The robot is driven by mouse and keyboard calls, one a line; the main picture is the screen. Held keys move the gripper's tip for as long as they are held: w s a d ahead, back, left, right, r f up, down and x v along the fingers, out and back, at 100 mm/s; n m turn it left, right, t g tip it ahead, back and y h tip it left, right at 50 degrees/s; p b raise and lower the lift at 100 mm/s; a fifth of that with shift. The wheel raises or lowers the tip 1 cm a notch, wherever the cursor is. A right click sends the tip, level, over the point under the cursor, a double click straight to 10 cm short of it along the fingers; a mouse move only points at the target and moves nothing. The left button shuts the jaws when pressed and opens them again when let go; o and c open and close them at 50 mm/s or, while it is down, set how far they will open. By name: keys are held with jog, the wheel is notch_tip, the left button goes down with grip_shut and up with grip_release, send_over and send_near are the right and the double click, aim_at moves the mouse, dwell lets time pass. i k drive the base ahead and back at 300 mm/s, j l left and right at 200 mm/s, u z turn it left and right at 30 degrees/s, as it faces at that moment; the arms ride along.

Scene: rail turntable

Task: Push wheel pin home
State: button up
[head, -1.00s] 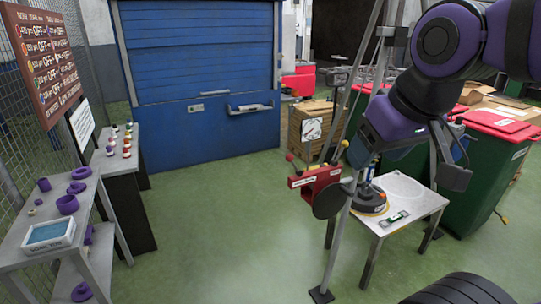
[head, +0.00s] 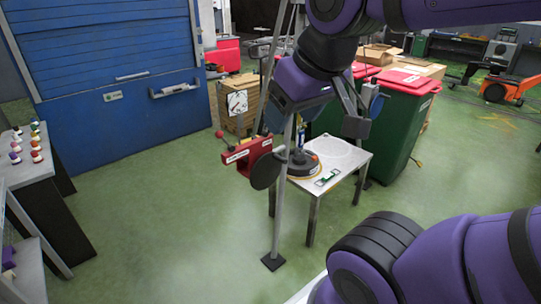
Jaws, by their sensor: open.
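A red block with a white label (head: 247,155) is mounted on a grey upright post (head: 279,205), with a dark round disc (head: 266,171) at its right side. A red knob (head: 220,134) sticks out at its upper left. A round dark base with an orange rim (head: 302,165) stands on a small table behind the post. I cannot tell which part is the wheel pin; it may be hidden or too small. My gripper (head: 362,111) is open and empty, up and to the right of the red block and apart from it, seen above the small table.
The small white-topped table (head: 342,160) also carries a green and white level-like item (head: 327,178). Green bins with red lids (head: 399,125) stand right behind it. A grey shelf with small bottles (head: 30,170) is at the left. The green floor between is clear.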

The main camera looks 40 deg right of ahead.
aim_at(314, 158)
jog(key=z, duration=1.3)
